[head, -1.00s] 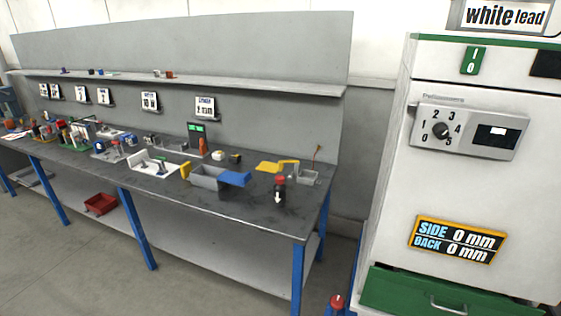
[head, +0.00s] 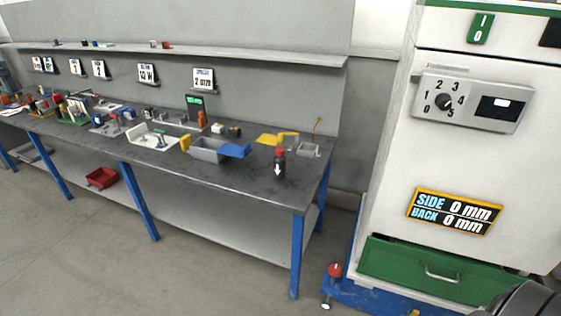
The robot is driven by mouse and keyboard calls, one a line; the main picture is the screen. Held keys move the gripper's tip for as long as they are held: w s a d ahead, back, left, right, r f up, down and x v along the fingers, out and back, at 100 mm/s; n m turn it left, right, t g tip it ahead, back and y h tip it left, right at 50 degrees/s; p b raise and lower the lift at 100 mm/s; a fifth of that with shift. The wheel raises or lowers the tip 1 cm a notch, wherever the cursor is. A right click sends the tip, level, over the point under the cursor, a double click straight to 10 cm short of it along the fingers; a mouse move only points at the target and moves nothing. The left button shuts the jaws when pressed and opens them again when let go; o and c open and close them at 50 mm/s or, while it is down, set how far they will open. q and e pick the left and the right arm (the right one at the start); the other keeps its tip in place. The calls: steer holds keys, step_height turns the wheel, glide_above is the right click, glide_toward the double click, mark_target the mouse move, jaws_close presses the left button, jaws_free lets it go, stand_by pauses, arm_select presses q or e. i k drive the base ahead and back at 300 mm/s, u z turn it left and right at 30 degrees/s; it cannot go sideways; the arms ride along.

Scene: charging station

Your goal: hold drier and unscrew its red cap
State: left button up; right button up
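A small black bottle-shaped drier (head: 280,166) with a white arrow stands upright near the right end of the workbench. Its red cap (head: 280,152) is on top. Neither of my grippers shows in the head view. A dark rounded part at the bottom right corner looks like one of my arm links, and no fingers show there.
The workbench (head: 250,192) has blue legs and a clear front strip. A grey bin (head: 208,151) and blue and yellow pieces lie left of the drier. A white cabinet (head: 390,190) with a green drawer (head: 430,270) stands at right. Open floor lies in front.

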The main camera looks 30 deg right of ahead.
mark_target(279, 162)
steer(key=u, duration=0.05)
steer(key=k, duration=0.65)
steer(key=u, duration=0.2)
steer(key=i, duration=0.75)
steer(key=z, duration=0.6)
steer(key=i, duration=0.65)
steer(key=z, duration=0.65)
